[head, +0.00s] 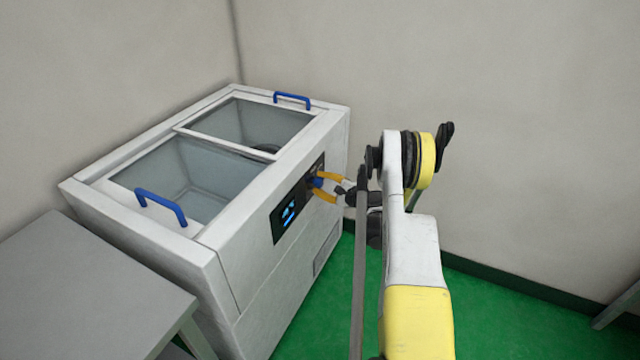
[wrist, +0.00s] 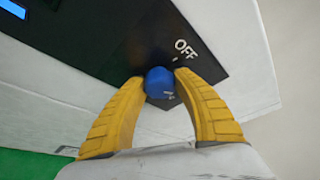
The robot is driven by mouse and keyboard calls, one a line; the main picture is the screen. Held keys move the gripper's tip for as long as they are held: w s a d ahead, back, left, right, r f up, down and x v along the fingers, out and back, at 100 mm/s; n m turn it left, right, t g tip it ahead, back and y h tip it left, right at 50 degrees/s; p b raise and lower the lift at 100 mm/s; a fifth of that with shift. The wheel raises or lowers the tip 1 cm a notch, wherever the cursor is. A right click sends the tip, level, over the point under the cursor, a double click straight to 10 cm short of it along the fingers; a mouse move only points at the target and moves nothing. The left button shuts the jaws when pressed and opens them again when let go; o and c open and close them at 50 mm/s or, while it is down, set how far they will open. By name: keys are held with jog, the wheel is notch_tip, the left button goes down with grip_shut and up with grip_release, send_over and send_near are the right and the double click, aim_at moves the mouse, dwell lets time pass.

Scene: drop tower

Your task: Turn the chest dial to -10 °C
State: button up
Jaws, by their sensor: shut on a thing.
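The white chest (head: 270,250) stands in the corner with a dark control panel on its front face. The blue dial (wrist: 160,82) sits on the black panel (wrist: 205,45), with the word OFF printed above and right of it. My gripper (wrist: 160,88) has its yellow fingers shut on the dial, one on each side. In the head view my gripper (head: 322,186) reaches the panel from the right.
The chest has two glass lids with blue handles (head: 161,207) on top. A grey table (head: 90,290) stands at the lower left, close to the chest. Green floor (head: 490,310) is open at the right, up to the wall.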

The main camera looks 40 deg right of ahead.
aim_at(314, 157)
jog(key=shift+n, duration=0.4)
jog(key=o, duration=1.2)
jog(key=shift+c, duration=0.2)
notch_tip(314, 157, up, 10)
